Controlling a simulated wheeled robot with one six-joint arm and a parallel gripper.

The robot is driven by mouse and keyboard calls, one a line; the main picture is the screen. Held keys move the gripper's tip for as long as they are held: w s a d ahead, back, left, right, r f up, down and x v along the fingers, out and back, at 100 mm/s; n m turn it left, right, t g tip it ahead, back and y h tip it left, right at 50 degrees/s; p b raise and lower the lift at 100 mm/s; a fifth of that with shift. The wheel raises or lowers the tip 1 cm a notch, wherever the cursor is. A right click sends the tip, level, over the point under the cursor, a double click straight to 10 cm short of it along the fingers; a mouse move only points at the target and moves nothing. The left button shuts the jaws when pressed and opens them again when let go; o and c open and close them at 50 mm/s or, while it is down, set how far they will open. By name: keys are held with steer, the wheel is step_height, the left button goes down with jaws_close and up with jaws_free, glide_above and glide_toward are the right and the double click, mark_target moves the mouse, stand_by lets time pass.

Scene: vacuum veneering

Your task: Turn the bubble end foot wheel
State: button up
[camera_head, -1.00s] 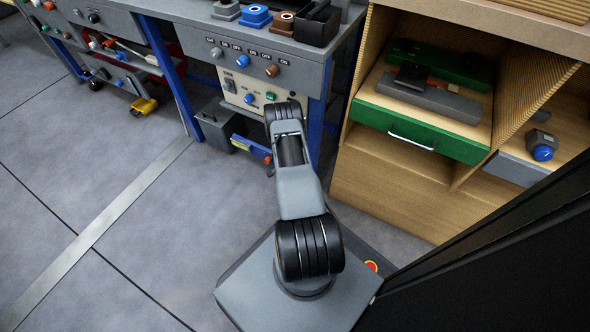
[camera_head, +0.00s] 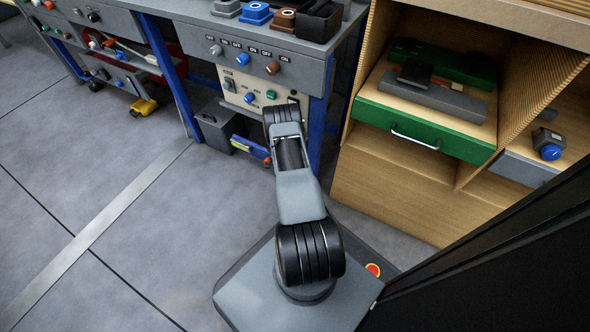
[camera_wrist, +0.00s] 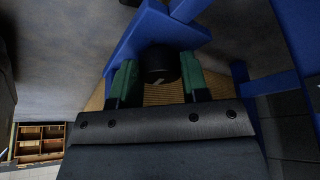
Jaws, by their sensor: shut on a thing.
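In the wrist view, a round black foot wheel (camera_wrist: 160,58) with a small light mark on its face sits against a blue frame part (camera_wrist: 150,30). My gripper (camera_wrist: 160,76) has its two green-padded fingers on either side of the wheel, shut on it. In the head view my gripper is hidden beyond my arm, which reaches down toward the grey workbench with blue legs (camera_head: 318,118). I cannot tell the wheel's turn angle.
A wooden cabinet (camera_head: 400,205) with a green drawer (camera_head: 425,128) stands right of the bench. A grey box (camera_head: 213,120) is under the bench, with a yellow-and-blue item (camera_head: 250,147) beside it. A yellow pedal (camera_head: 143,106) lies farther left. The floor at left is clear.

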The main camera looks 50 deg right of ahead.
steer(key=shift+s+d, duration=0.15)
steer(key=o, duration=0.9)
steer(key=p+v, duration=0.6)
steer(key=v, duration=0.8)
steer(key=shift+f+p, duration=0.1)
steer(key=shift+p, duration=0.2)
